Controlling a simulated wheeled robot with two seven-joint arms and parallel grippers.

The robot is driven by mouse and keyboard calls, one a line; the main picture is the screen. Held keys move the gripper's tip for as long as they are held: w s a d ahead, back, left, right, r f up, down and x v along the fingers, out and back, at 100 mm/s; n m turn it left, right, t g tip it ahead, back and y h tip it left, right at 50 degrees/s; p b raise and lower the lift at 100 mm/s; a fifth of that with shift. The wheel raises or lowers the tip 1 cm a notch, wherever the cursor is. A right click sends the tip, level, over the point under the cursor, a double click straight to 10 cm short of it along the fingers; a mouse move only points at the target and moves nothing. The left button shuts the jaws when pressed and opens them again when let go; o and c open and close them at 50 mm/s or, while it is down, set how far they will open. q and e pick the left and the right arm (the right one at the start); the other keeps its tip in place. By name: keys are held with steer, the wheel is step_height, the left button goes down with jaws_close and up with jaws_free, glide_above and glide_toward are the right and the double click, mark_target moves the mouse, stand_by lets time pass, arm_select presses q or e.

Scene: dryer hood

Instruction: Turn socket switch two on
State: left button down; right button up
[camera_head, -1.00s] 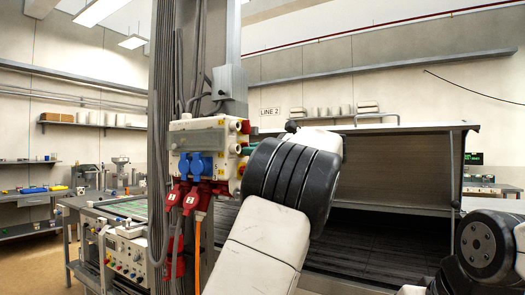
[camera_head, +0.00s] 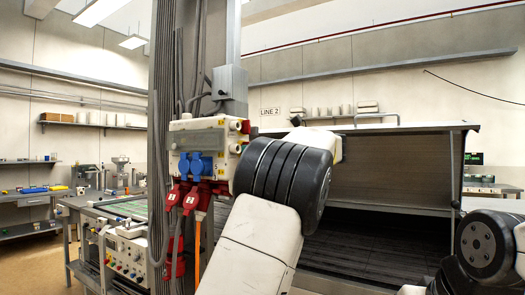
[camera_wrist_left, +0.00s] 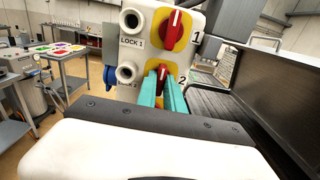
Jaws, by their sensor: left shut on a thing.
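The socket box (camera_head: 203,134) is mounted on the column in the head view. Its side panel fills the top of the left wrist view, with switch one (camera_wrist_left: 173,28), a red handle on a yellow plate, above switch two (camera_wrist_left: 163,74), marked 2. My left gripper (camera_wrist_left: 164,88) has its two teal fingers shut on the red handle of switch two. The handle looks about upright, but the fingers partly cover it and the lower plate. In the head view my left wrist hides the fingers and switch two. My right gripper is not in view.
Lock 1 (camera_wrist_left: 131,21) and Lock 2 (camera_wrist_left: 126,71) are round fittings left of the switches. Blue sockets (camera_head: 195,164), red plugs (camera_head: 191,200) and hanging cables are on the box's front. A large dark hood (camera_head: 400,170) stands right of the column.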

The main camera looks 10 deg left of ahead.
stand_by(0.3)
arm_select(q)
steer(key=c, duration=1.5)
jaws_free()
steer(key=shift+o, duration=0.2)
steer(key=v, duration=0.7)
steer(key=shift+d, duration=0.4)
steer(key=shift+s, duration=0.1)
